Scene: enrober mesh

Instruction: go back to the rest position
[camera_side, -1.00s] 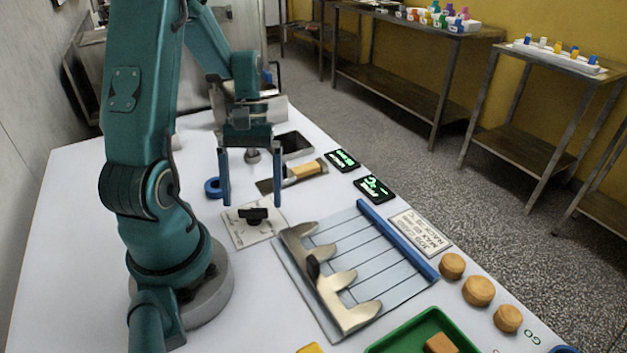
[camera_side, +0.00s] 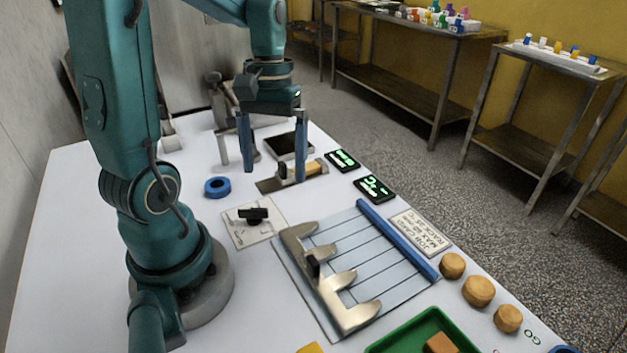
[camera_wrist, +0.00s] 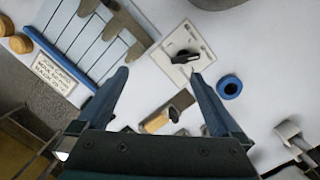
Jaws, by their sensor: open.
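My gripper (camera_side: 272,168) hangs over the far part of the white table in the side view, its two blue fingers wide apart. It also shows in the wrist view (camera_wrist: 160,88), with nothing between the fingers. Below and beyond it lies a tool with a wooden handle (camera_side: 303,171) on a dark plate; the tool also shows in the wrist view (camera_wrist: 158,120). The fingers hide part of it. The gripper looks clear of the table, but its exact height is hard to tell.
A blue ring (camera_side: 217,187) and a plate with a black knob (camera_side: 252,215) lie nearer. Wooden discs (camera_side: 478,291) and a green tray (camera_side: 425,325) are at the front right. Two black displays (camera_side: 374,188) line the right edge.

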